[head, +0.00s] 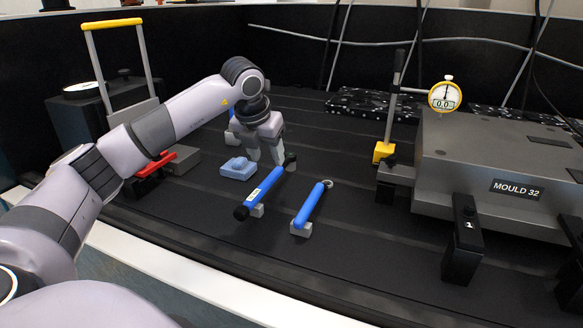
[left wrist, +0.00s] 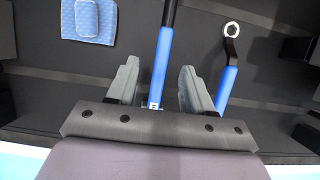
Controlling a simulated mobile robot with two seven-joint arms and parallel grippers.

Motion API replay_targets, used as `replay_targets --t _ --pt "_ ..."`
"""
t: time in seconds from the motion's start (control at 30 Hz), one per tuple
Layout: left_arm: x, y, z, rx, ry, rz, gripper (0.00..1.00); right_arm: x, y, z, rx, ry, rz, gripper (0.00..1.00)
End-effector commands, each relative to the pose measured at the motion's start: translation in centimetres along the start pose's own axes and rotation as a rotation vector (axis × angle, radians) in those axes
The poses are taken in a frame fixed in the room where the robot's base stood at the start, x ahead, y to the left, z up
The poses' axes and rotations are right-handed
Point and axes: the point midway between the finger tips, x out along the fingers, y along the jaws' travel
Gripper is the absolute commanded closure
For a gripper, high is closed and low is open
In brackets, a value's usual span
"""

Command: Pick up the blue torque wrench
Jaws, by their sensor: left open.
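The blue torque wrench (head: 266,187) is a long blue bar with a white label, a black grip end and a dark head. It lies across small grey supports, tilted in the picture. My left gripper (head: 266,155) points down over its far part with the fingers apart. In the left wrist view the torque wrench (left wrist: 162,62) runs between the two open fingers of the left gripper (left wrist: 160,78), with a gap on each side. Whether the fingers are down at the wrench's height is hard to tell. My right gripper is out of view.
A shorter blue ring-ended wrench (head: 311,207) rests just right, also in the left wrist view (left wrist: 228,85). A folded blue cloth (head: 238,168) lies to the left. The grey mould block (head: 485,165) and dial gauge (head: 445,97) stand right. The dark mat in front is clear.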

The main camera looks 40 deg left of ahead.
Motion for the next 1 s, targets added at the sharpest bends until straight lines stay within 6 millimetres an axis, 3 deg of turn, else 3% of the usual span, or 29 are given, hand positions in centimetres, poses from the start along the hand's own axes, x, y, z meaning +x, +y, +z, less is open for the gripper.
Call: replay_targets --t 0.27,0.6,0.87,0.9,1.0 --pt "2.3 -0.1 0.0 0.001 0.004 -0.001 0.49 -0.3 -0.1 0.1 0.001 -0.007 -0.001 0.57" --pt "6.8 -0.3 0.3 0.001 0.002 -0.001 0.49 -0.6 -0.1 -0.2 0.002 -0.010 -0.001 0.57" --pt "7.2 -0.3 0.3 0.002 0.000 -0.001 0.49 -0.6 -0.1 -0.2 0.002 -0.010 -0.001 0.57" --pt "7.2 -0.3 0.3 0.002 0.000 -0.001 0.52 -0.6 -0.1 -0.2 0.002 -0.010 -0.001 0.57" --pt "7.2 -0.3 0.3 0.002 0.000 -0.002 0.85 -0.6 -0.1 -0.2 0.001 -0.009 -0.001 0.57"
